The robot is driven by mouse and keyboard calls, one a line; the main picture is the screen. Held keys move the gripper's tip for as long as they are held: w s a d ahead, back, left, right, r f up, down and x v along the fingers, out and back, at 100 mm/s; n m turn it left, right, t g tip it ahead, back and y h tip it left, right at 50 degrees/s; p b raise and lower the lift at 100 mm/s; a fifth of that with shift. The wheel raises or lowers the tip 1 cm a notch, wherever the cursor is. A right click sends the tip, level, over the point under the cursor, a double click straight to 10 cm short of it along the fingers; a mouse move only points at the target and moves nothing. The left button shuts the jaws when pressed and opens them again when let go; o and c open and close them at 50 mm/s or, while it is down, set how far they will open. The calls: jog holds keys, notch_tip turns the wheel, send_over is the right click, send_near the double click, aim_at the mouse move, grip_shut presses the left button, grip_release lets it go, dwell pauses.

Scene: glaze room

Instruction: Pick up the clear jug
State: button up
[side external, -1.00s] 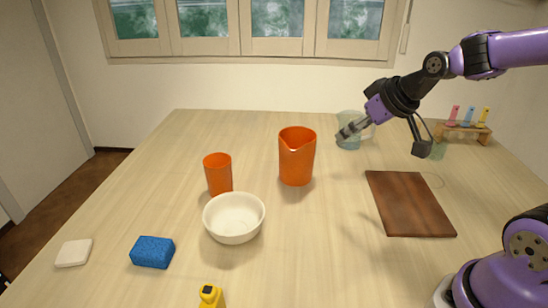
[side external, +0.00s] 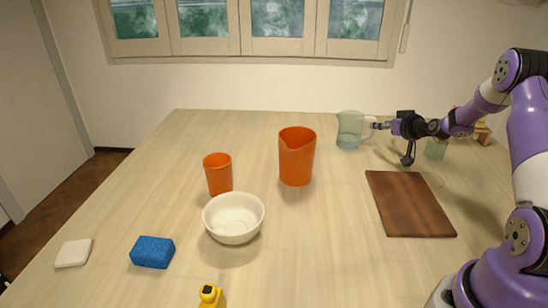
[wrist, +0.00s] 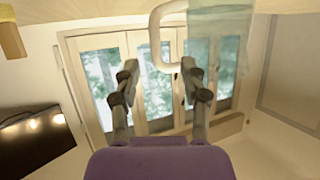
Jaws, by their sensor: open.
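The clear jug (side external: 349,131) stands upright at the back of the table, its handle (side external: 369,126) towards the right. My gripper (side external: 377,126) is level, open and empty, on the handle side of the jug. In the wrist view the two fingers of my gripper (wrist: 159,70) are spread apart. The pale handle (wrist: 156,38) shows ahead of the gap between the fingertips, with its end near the right fingertip. The jug's see-through body (wrist: 222,38) is at upper right there. I cannot tell if the fingertips touch the handle.
An orange jug (side external: 297,158) stands left of the clear jug, with an orange cup (side external: 218,175) and white bowl (side external: 234,218) nearer. A brown board (side external: 409,204) lies in front of my gripper. A clear cup (side external: 436,149) and partly hidden wooden rack (side external: 483,136) are behind my arm.

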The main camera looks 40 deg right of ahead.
aim_at(375, 121)
jog(key=shift+x, duration=2.6)
jog(key=shift+d, duration=0.1)
grip_shut()
